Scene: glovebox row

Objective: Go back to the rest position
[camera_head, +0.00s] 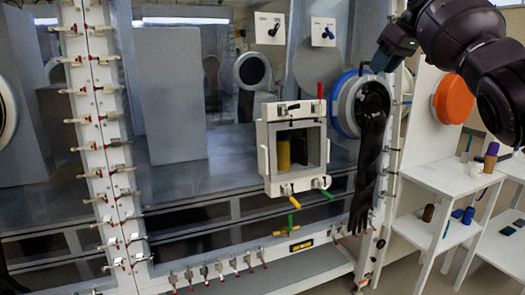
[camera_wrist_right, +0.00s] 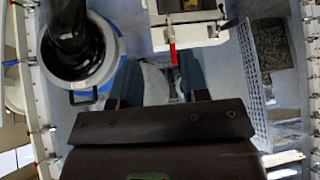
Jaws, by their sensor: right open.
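My right gripper (camera_head: 380,62) hangs from my dark arm at the upper right of the head view, in front of the glovebox wall and just above the blue-ringed glove port (camera_head: 340,104). In the right wrist view my right gripper (camera_wrist_right: 158,88) has its two fingers apart, with nothing visible held between them. The port's blue ring (camera_wrist_right: 108,72) is to their left. The red handle (camera_wrist_right: 172,50) of the white transfer box (camera_wrist_right: 186,36) is just beyond them. My left gripper is not in view.
The transfer box (camera_head: 263,148) juts from the glovebox front, with a yellow cylinder (camera_head: 284,153) inside. A long black glove (camera_head: 366,172) hangs from the port. An orange round cover (camera_head: 453,98) and a white shelf (camera_head: 445,178) with small bottles stand at right.

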